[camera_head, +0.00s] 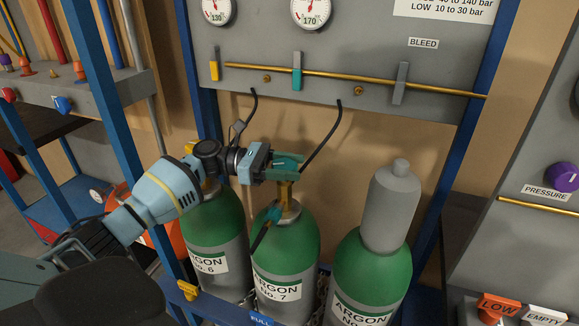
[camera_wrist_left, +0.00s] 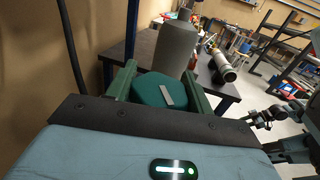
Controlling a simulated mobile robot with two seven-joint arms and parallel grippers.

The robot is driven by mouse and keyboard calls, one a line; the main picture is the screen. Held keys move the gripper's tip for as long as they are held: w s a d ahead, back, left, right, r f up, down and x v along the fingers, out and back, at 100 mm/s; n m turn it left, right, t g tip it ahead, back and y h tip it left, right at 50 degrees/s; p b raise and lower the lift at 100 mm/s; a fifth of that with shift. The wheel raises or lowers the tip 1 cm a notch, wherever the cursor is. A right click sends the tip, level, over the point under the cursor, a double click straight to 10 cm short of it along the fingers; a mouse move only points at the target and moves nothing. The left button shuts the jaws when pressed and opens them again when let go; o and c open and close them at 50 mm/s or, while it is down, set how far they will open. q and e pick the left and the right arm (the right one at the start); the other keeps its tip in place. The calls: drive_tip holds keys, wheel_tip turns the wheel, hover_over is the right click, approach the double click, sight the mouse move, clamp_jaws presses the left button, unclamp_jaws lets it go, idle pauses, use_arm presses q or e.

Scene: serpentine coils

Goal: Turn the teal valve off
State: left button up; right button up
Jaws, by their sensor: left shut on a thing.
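The teal valve (camera_wrist_left: 165,90) is a rounded teal handwheel with a grey bar mark on its top. It sits on the brass neck of the green and grey cylinder labelled ARGON No. 7 (camera_head: 288,238). My left gripper (camera_head: 285,165) reaches in from the left and is shut on the teal valve. In the left wrist view the valve lies between its two green fingers. In the head view the fingers hide much of the valve. Part of what looks like my right arm shows at the right edge of the left wrist view, too small to read its gripper.
Cylinder No. 6 (camera_head: 214,240) stands close on the left. A capped green cylinder (camera_head: 372,262) stands on the right. Black hoses hang from the grey panel (camera_head: 350,92), which carries yellow, teal (camera_head: 297,70) and grey levers. A blue post (camera_head: 108,110) stands left of my arm.

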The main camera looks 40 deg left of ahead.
use_arm(q)
drive_tip(key=shift+r, duration=0.1)
drive_tip(key=o, duration=0.9)
drive_tip(key=shift+o, duration=0.4)
use_arm(e)
drive_tip(key=shift+s+f, duration=0.15)
drive_tip(key=shift+s, duration=0.25)
drive_tip(key=shift+s, duration=0.1)
